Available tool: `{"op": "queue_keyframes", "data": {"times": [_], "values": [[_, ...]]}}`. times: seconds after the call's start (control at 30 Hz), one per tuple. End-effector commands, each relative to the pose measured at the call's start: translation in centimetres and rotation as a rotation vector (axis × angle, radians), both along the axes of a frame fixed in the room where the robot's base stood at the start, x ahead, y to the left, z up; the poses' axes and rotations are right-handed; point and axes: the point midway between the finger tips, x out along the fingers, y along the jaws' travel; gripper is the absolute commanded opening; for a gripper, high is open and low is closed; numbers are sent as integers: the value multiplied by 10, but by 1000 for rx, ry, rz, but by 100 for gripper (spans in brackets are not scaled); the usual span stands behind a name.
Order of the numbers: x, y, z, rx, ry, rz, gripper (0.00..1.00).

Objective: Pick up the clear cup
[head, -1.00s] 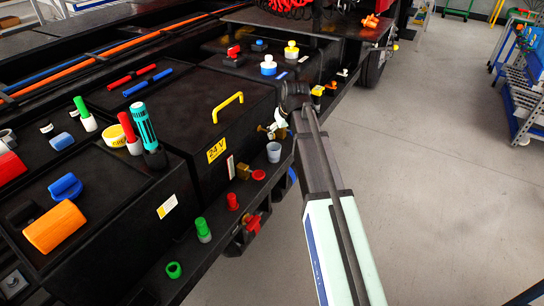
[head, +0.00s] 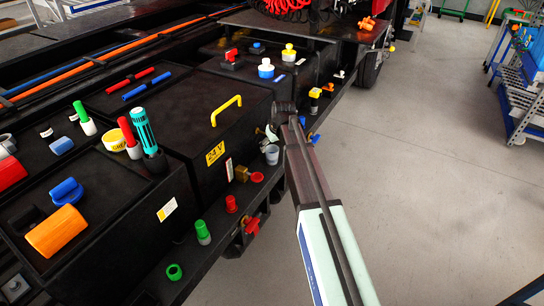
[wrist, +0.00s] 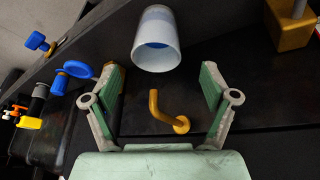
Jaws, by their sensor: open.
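The clear cup (head: 272,154) is a small, translucent bluish-white cup on the narrow ledge in front of the black boxes. In the wrist view the cup (wrist: 155,42) shows its round mouth, ahead of the fingertips and roughly centred between them. My gripper (wrist: 162,84) is open and empty, with a green-padded finger on each side. In the head view my gripper (head: 268,133) is partly hidden by my arm and sits just above and behind the cup, apart from it as far as I can tell.
A brass hook (wrist: 169,112) stands below the cup between my fingers in the wrist view. A brass block (wrist: 290,27) is at the upper right, and a blue ring-shaped part (wrist: 76,70) is by the left finger.

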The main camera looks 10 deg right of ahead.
Motion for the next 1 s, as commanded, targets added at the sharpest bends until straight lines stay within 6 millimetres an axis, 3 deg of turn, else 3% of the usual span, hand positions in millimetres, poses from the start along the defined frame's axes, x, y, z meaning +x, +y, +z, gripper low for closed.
{"op": "queue_keyframes", "data": {"times": [0.27,0.6,0.87,1.0], "values": [[5,-1,-12,0,0,0,85],[19,-2,-50,0,0,-1,85],[19,-1,-53,1,-1,-1,85],[19,-1,-53,0,-1,0,36]]}}
